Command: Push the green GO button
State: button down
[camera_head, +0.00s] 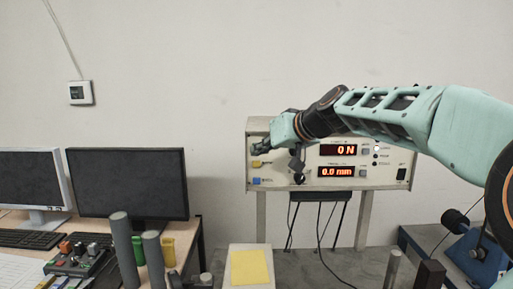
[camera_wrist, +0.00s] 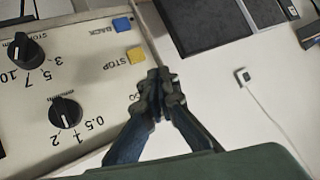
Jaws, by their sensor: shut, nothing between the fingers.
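My gripper (camera_head: 258,146) is shut and empty at the panel's upper left corner. In the wrist view my gripper (camera_wrist: 157,80) has its fingertips together over the panel's edge, just beside the yellow STOP button (camera_wrist: 136,55). Part of a "GO" label shows next to the fingers. The green GO button itself is hidden behind the gripper in both views. I cannot tell whether the fingertips touch it.
A blue BACK button (camera_wrist: 122,24) sits beyond STOP. Two black knobs (camera_wrist: 65,112) are on the panel. A desk with monitors (camera_head: 130,183) stands at left. Grey cylinders (camera_head: 125,240) and a yellow pad (camera_head: 250,267) are in front.

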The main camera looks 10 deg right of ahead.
jog(key=shift+w+r, duration=0.1)
jog(key=shift+w+d+p, duration=0.1)
jog(key=shift+w+p, duration=0.2)
jog(key=shift+p, duration=0.1)
jog(key=shift+w+d, duration=0.1)
jog(key=shift+w, duration=0.25)
dwell(0.6)
jog(key=shift+s, duration=0.1)
jog(key=shift+s+f+b, duration=0.15)
jog(key=shift+f+b, duration=0.05)
jog(key=shift+b, duration=0.1)
jog(key=shift+s+a+r+b, duration=0.1)
jog(key=shift+s+a+b, duration=0.1)
jog(key=shift+s+b, duration=0.25)
jog(key=shift+s, duration=0.1)
